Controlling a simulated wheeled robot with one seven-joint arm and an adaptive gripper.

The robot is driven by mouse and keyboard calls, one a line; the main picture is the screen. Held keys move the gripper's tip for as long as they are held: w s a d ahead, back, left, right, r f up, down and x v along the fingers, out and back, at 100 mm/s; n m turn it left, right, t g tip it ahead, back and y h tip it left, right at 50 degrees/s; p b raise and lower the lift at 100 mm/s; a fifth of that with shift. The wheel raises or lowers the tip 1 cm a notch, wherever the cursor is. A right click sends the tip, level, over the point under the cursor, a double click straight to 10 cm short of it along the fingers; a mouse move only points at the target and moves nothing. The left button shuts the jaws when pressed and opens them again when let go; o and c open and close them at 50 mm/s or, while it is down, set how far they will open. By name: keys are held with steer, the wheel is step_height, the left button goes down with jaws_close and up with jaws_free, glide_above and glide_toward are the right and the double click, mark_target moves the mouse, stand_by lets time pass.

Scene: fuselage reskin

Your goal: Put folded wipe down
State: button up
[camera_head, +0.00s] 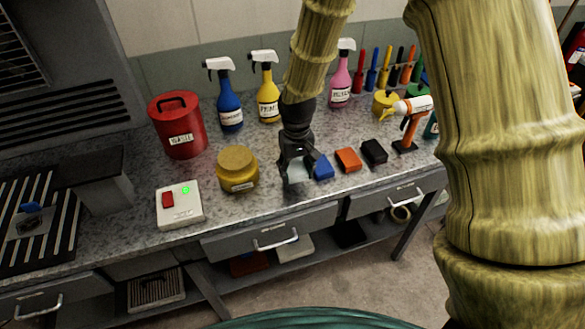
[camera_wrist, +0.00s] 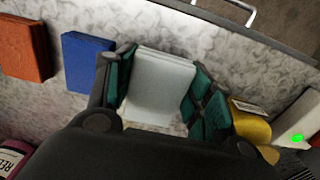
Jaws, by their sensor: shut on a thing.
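The folded wipe (camera_wrist: 160,85) is a pale grey-white block of layered cloth. In the wrist view it sits between the two green-padded fingers of my gripper (camera_wrist: 158,92), which is shut on it. In the head view my gripper (camera_head: 296,170) points down over the front part of the speckled worktop (camera_head: 130,185), and the wipe (camera_head: 298,172) shows as a pale patch between the fingers. It is just left of the blue block (camera_head: 323,167). I cannot tell whether the wipe touches the worktop.
Orange (camera_head: 348,160) and black (camera_head: 374,151) blocks lie to the right. A yellow jar (camera_head: 237,170), a white box with a green light (camera_head: 180,205) and a red can (camera_head: 178,125) stand left. Spray bottles (camera_head: 268,95) line the back. The worktop's front edge is close.

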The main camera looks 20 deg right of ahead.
mark_target(292, 164)
steer(key=shift+w+a+p, duration=0.1)
steer(key=shift+w+p, duration=0.2)
steer(key=shift+w, duration=0.55)
steer(key=f+p, duration=0.2)
steer(key=shift+w+f, duration=0.35)
steer(key=shift+w, duration=0.05)
steer(key=shift+f, duration=0.3)
steer(key=shift+s+f, duration=0.1)
steer(key=shift+f, duration=0.55)
steer(key=o, duration=1.3)
steer(key=shift+c, duration=0.2)
steer(key=shift+r, duration=0.1)
steer(key=shift+a+r+b, duration=0.2)
steer(key=shift+r+b, duration=1.9)
steer(key=shift+r, duration=3.65)
